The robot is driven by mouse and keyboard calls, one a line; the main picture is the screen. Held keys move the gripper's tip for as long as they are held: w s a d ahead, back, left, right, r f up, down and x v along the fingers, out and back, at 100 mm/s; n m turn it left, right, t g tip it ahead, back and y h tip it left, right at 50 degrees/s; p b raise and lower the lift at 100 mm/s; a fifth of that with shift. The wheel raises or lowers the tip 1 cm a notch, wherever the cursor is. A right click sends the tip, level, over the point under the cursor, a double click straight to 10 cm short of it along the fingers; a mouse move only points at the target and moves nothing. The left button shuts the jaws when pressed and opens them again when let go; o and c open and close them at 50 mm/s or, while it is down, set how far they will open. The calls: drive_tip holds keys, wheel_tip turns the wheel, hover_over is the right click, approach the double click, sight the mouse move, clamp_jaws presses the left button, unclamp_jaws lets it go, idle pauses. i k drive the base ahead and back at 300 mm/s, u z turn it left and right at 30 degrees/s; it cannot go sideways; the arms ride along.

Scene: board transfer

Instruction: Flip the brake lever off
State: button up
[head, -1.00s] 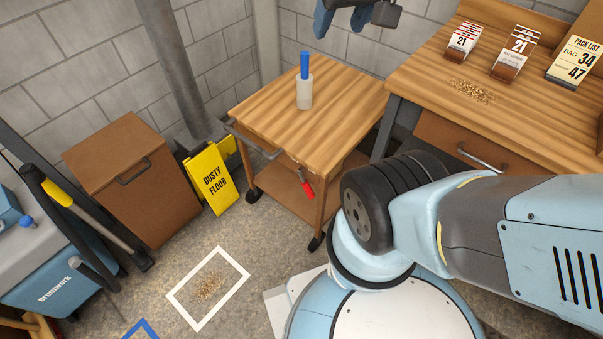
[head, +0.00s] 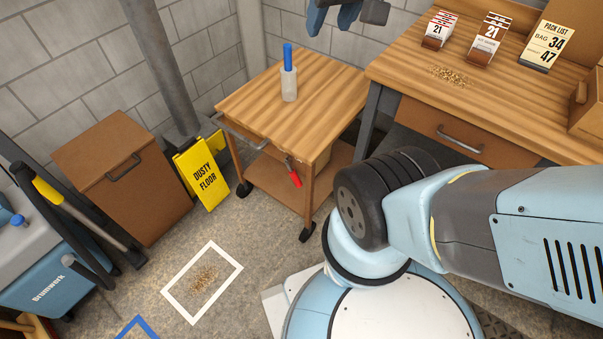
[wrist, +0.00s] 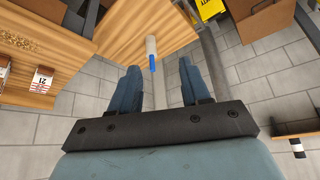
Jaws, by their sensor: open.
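The brake lever (head: 294,178) has a red handle and hangs at the front side of the wooden cart (head: 318,82), below its top. It points down and slightly to the right in the head view. My gripper (head: 335,18) shows partly at the top edge of the head view, behind and above the cart, well apart from the lever. In the wrist view my gripper (wrist: 160,88) is open with nothing between its two blue fingers. The cart top (wrist: 175,22) shows beyond them. I cannot make out the lever in the wrist view.
A workbench (head: 500,100) is at the right. A yellow floor sign (head: 203,175) and a brown cabinet (head: 120,180) stand left. A white floor outline (head: 225,290) surrounds spilled grains.

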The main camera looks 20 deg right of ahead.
sight(293, 173)
drive_tip(key=u, duration=0.05)
drive_tip(key=k, duration=0.85)
drive_tip(key=u, duration=2.05)
drive_tip(key=i, duration=1.05)
drive_tip(key=z, duration=1.8)
